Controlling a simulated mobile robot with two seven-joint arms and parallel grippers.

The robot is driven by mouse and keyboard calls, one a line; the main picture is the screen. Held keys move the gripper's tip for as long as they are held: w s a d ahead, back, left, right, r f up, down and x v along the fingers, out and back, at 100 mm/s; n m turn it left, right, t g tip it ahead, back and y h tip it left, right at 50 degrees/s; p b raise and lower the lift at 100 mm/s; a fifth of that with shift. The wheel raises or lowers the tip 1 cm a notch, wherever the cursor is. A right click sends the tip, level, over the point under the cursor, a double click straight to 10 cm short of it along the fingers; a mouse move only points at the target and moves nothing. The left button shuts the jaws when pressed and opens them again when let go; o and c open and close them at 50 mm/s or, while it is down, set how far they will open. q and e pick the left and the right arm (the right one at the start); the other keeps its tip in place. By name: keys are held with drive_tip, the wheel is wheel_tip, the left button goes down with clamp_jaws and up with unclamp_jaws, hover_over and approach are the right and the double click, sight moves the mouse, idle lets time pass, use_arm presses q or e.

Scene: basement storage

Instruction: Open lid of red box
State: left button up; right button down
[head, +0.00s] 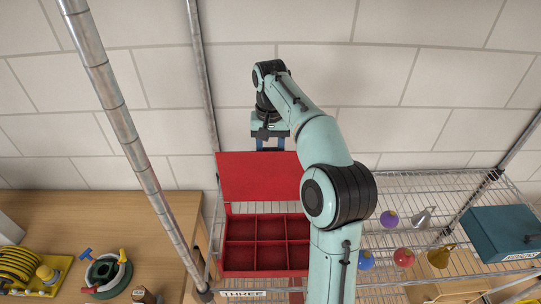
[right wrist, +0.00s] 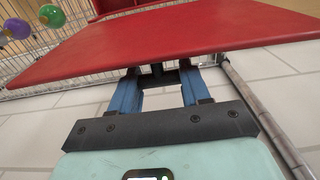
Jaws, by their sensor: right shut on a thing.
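The red box (head: 262,273) stands on the wire shelf in the head view, with several compartments showing empty. Its red lid (head: 250,178) is raised, tilted up at the back of the box. My right gripper (head: 270,146) is at the lid's upper far edge, its blue fingers partly hidden behind the lid. In the right wrist view, the lid (right wrist: 180,40) spans the top, and my right gripper (right wrist: 158,76) is shut on its edge. My right arm hides the right side of the box and lid. My left gripper is in neither view.
Metal posts (head: 125,125) stand left of the box. Colored ornaments (head: 389,219) and a teal box (head: 503,238) are on the wire shelf (head: 440,180) to the right. A wooden table (head: 120,218) with hose reels is at left. A block wall is close behind.

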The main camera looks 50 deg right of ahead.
drive_tip(key=shift+w+d+f, duration=0.35)
drive_tip(key=shift+w+d, duration=0.15)
drive_tip(key=shift+d, duration=0.1)
drive_tip(key=c, duration=0.5)
unclamp_jaws()
drive_tip(key=shift+r, duration=0.1)
drive_tip(key=shift+r, duration=3.6)
